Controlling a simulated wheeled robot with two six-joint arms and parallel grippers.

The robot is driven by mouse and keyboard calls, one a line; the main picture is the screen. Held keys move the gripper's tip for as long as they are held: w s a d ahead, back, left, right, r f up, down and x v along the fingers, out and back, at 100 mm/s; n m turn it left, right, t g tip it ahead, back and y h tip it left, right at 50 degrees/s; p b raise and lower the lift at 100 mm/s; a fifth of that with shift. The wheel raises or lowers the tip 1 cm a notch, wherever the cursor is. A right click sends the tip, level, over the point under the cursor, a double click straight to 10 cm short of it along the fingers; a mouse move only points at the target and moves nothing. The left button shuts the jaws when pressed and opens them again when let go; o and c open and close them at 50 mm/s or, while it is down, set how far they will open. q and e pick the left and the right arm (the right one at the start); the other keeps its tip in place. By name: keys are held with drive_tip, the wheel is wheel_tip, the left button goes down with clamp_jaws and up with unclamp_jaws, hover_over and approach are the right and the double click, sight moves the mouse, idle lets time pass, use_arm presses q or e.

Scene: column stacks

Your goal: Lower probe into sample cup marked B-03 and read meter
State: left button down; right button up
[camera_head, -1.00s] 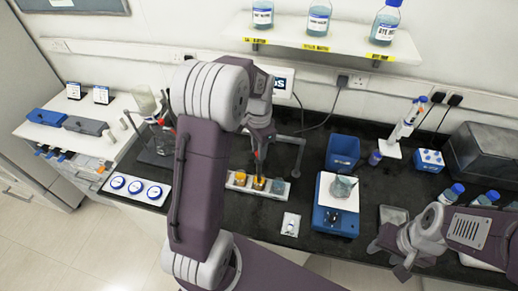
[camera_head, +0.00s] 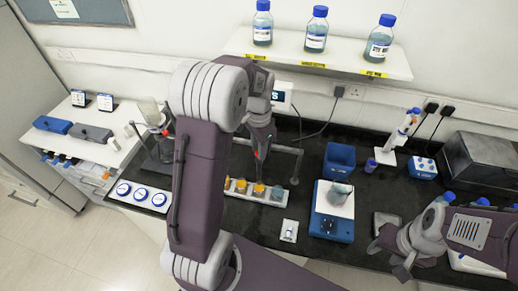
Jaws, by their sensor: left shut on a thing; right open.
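A white rack (camera_head: 248,195) holds several small sample cups in a row; one orange cup (camera_head: 259,190) stands near its middle and a blue-grey cup (camera_head: 277,193) at its right end. Their labels are too small to read. My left gripper (camera_head: 259,148) is above the rack, shut on a thin probe (camera_head: 257,165) with red on it. The probe points down over the orange cup; whether its tip is inside cannot be told. The meter (camera_head: 282,96) stands at the wall, its screen partly hidden by my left arm. My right gripper (camera_head: 388,256) is open and empty at the bench's right front.
A blue balance (camera_head: 331,228) with a beaker (camera_head: 342,193) stands right of the rack. A bottle shelf (camera_head: 330,58) hangs above.

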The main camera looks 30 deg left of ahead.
use_arm(q)
drive_tip(key=shift+w+a, duration=0.1)
drive_tip(key=shift+w, duration=0.1)
drive_tip(key=c, duration=1.2)
unclamp_jaws()
drive_tip(key=shift+s+r, duration=0.1)
drive_tip(key=shift+s, duration=0.1)
drive_tip(key=shift+o, duration=0.2)
drive_tip(key=shift+w+r, duration=0.1)
drive_tip(key=shift+r, duration=0.1)
wheel_tip(320, 180, up, 9)
drive_tip(key=b, duration=0.1)
drive_tip(key=shift+f+b, duration=0.15)
drive_tip(key=shift+b, duration=0.25)
